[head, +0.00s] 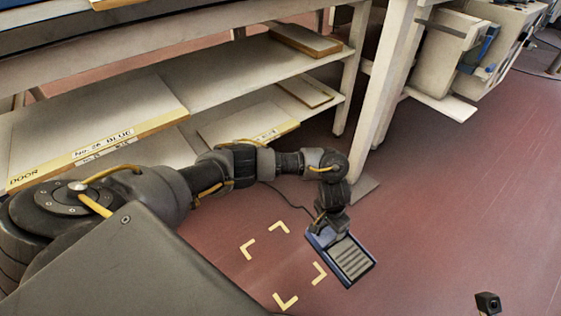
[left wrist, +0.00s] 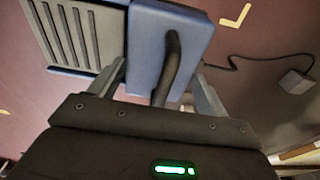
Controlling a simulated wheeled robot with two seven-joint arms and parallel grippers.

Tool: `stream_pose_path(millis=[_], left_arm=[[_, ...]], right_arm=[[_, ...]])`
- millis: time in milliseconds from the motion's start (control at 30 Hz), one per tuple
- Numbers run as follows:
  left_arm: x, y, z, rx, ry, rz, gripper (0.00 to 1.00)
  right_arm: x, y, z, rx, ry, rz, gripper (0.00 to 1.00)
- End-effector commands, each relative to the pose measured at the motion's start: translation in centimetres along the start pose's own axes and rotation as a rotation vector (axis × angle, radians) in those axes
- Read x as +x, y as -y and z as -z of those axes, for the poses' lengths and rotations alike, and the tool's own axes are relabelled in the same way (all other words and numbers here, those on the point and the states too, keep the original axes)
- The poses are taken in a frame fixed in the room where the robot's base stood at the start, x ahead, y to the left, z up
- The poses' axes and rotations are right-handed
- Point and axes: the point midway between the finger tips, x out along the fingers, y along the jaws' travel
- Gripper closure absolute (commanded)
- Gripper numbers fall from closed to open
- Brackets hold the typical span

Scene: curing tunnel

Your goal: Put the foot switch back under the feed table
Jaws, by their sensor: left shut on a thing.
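The foot switch (head: 352,260) is a blue housing with a grey ribbed pedal. In the head view it is just right of the yellow corner marks (head: 283,300) on the floor. My left gripper (head: 326,222) is shut on the foot switch at its blue end. In the left wrist view the fingers (left wrist: 160,88) sit on either side of the blue housing (left wrist: 168,50), with a dark curved bar between them. I cannot tell whether the switch touches the floor. A dark cable runs from it towards the table.
A light table frame with shelves (head: 235,62) holding door panels (head: 95,125) stands at the left and back. Its leg (head: 392,75) is behind my left wrist. A grey box (left wrist: 296,84) ends the cable. Red floor (head: 455,190) is clear at right.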

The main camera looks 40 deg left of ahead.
Motion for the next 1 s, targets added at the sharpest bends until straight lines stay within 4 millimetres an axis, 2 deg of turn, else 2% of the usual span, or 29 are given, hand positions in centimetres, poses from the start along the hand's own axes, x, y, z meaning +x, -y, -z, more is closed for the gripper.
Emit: stream_pose_path(millis=[33, 100, 267, 367, 500, 600, 700, 900, 1000], left_arm=[[-2.2, -0.3, 1.9, 0.018, -0.012, 0.001, 0.94], [-4.5, -0.6, 3.2, 0.036, -0.01, 0.0, 0.94], [-9.3, -1.3, 5.5, 0.072, -0.009, -0.003, 0.94], [-13.0, -1.7, 6.6, 0.1, -0.009, -0.007, 0.94], [-19.0, -1.9, 7.2, 0.136, -0.01, -0.011, 0.94], [-23.8, -1.5, 6.7, 0.151, -0.01, -0.013, 0.94], [-27.5, -0.8, 5.4, 0.149, -0.006, -0.012, 0.94], [-33.9, 1.3, 2.0, 0.095, -0.005, -0.008, 0.94], [-36.3, 2.4, 0.3, 0.053, -0.005, -0.006, 0.94]], right_arm=[[0.0, 0.0, 0.0, 0.0, 0.0, 0.0, 1.0], [0.0, 0.0, 0.0, 0.0, 0.0, 0.0, 1.0], [0.1, 0.0, 0.0, 0.0, 0.0, 0.0, 1.0], [0.1, 0.0, 0.0, 0.0, 0.0, 0.0, 1.0], [0.1, 0.0, 0.0, -0.001, -0.001, 0.0, 1.0], [0.1, 0.0, 0.0, -0.001, -0.001, 0.001, 1.0], [0.1, 0.0, 0.0, -0.001, -0.001, 0.001, 1.0], [0.1, 0.0, 0.0, -0.001, -0.001, 0.0, 1.0], [0.1, 0.0, 0.0, -0.001, -0.002, 0.0, 1.0]])
